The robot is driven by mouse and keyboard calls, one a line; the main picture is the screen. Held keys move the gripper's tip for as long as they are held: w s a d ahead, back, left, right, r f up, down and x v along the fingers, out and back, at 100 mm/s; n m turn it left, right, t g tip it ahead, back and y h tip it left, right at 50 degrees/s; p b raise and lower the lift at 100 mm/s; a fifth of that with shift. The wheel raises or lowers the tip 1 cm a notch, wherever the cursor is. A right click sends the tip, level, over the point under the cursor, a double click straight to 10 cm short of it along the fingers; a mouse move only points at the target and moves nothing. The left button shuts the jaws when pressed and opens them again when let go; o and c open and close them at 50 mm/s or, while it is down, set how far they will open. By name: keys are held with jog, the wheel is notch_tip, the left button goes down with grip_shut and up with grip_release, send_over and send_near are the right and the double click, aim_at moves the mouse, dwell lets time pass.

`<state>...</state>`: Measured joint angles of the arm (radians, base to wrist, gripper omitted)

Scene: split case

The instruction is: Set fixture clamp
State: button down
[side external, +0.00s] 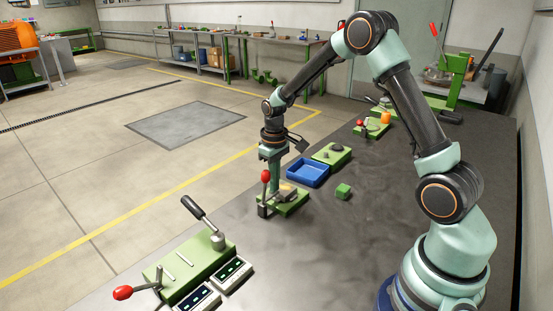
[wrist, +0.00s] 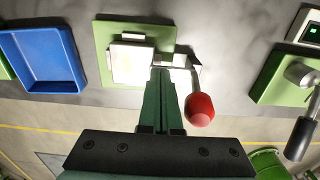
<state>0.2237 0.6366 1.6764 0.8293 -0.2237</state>
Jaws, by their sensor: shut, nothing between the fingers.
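The fixture has a green base (side external: 293,209), which also shows in the wrist view (wrist: 104,36). A pale block (wrist: 132,62) lies on it. A clamp lever with a red knob (side external: 266,176) stands roughly upright at the fixture's near left edge in the side view. In the wrist view the red knob (wrist: 200,110) is just right of my fingers. My gripper (wrist: 160,72) is shut and empty, pointing down beside the lever at the fixture's edge. In the side view my gripper (side external: 274,186) hides part of the fixture. Whether it touches the lever I cannot tell.
A blue tray (side external: 308,173) lies behind the fixture, with a green block (side external: 343,191) to its right. A larger green fixture (side external: 190,269) with levers and two display boxes (side external: 231,273) stands at the front left. Dark table is clear on the right.

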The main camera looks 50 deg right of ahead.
jog(key=shift+r, duration=2.25)
jog(key=shift+w+a+r, duration=0.1)
jog(key=shift+w+r, duration=0.05)
jog(key=shift+r, duration=0.05)
notch_tip(320, 180, up, 5)
jog(key=w+a+n+t, duration=0.1)
jog(key=a+n+t, duration=0.1)
jog(key=n, duration=0.1)
jog(key=s+a+r+m+t, duration=0.1)
jog(key=s+a+r, duration=0.3)
jog(key=s, duration=0.4)
jog(key=s+a+r+m+t, duration=0.2)
jog(key=s+r, duration=0.3)
jog(key=s, duration=0.3)
jog(key=shift+s+a+r+t, duration=0.2)
jog(key=shift+s+a+t, duration=0.15)
jog(key=shift+a, duration=0.55)
